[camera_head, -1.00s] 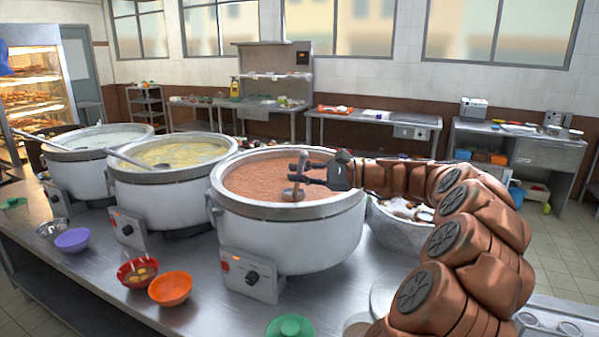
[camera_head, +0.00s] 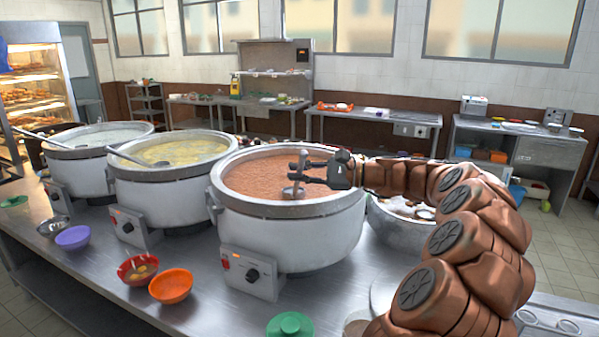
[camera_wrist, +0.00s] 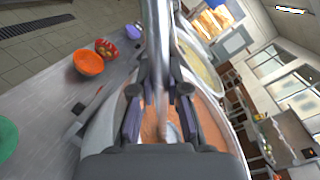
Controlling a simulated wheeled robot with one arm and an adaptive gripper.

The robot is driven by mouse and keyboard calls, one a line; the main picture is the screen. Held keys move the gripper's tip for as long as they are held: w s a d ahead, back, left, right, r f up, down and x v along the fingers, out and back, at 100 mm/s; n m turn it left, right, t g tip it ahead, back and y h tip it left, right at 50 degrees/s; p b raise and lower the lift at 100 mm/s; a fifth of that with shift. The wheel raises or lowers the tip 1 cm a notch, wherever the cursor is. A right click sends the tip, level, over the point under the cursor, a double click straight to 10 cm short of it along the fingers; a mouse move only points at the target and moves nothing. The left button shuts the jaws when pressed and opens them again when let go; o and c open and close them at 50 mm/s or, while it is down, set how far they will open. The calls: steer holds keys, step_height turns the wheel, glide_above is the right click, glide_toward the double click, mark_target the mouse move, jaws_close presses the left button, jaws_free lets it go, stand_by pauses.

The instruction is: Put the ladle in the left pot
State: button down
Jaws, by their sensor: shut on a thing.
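My gripper (camera_head: 318,171) is over the nearest, right-hand pot (camera_head: 290,238), which holds reddish-brown congee. It is shut on a metal ladle (camera_head: 296,177), held upright with its bowl at or just above the congee; I cannot tell if it touches. In the wrist view the ladle's handle (camera_wrist: 162,50) runs between the two fingers. The left pot (camera_head: 98,163) holds pale white congee, and a ladle (camera_head: 40,136) rests in it across the rim. The middle pot (camera_head: 172,195) holds yellow congee, with another ladle (camera_head: 128,156) leaning on its rim.
An orange bowl (camera_head: 171,286), a red bowl (camera_head: 138,268), a purple bowl (camera_head: 72,238) and a green lid (camera_head: 290,325) sit along the counter's front. Another large container (camera_head: 400,226) stands right of the pots, behind my arm. The pots stand close together.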

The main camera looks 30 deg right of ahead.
steer(key=shift+f, duration=0.1)
steer(key=c, duration=1.1)
jaws_free()
steer(key=v, duration=1.2)
